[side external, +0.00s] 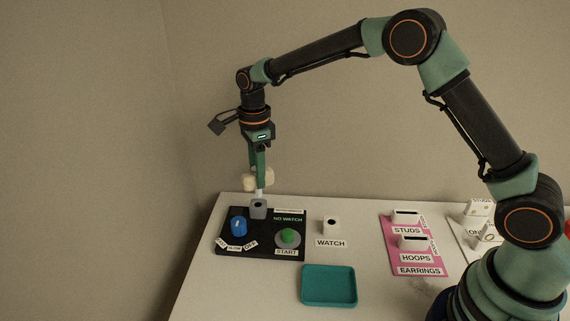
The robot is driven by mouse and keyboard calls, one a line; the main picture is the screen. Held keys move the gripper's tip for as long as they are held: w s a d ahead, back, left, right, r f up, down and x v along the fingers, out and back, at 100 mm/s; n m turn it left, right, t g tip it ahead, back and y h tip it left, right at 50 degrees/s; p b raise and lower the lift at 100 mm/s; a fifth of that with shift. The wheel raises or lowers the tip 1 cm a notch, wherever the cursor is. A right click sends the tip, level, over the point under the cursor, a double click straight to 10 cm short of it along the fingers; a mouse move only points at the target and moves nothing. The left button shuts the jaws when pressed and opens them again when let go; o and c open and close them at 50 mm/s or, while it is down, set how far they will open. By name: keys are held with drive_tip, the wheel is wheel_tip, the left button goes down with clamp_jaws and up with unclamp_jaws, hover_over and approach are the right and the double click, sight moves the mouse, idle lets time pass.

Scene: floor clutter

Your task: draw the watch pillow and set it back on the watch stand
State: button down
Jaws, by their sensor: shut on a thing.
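My gripper (258,183) points straight down over the back of the black panel (262,252) at the left of the table. It is shut on the watch pillow (252,181), a cream cushion held between the fingers. Below the pillow, a whitish post rises from a small grey block with a dark hole, the watch stand (258,210), on the panel. The pillow is right above this stand. I cannot tell whether it touches the post.
The black panel also bears a blue knob (238,226), a green START button (288,236) and a NO WATCH display (288,218). A white WATCH block (331,226), a teal tray (328,286) and a pink EARRINGS board (420,258) lie to the right. Bare table surrounds the tray.

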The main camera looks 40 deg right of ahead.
drive_tip(key=s+d+r, duration=0.3)
drive_tip(key=s+d, duration=0.7)
drive_tip(key=s, duration=0.4)
drive_tip(key=shift+s+d, duration=0.15)
drive_tip(key=shift+d, duration=0.2)
drive_tip(key=shift+f, duration=0.2)
drive_tip(key=shift+f, duration=2.8)
drive_tip(key=shift+f, duration=2)
drive_tip(key=shift+c, duration=2)
unclamp_jaws()
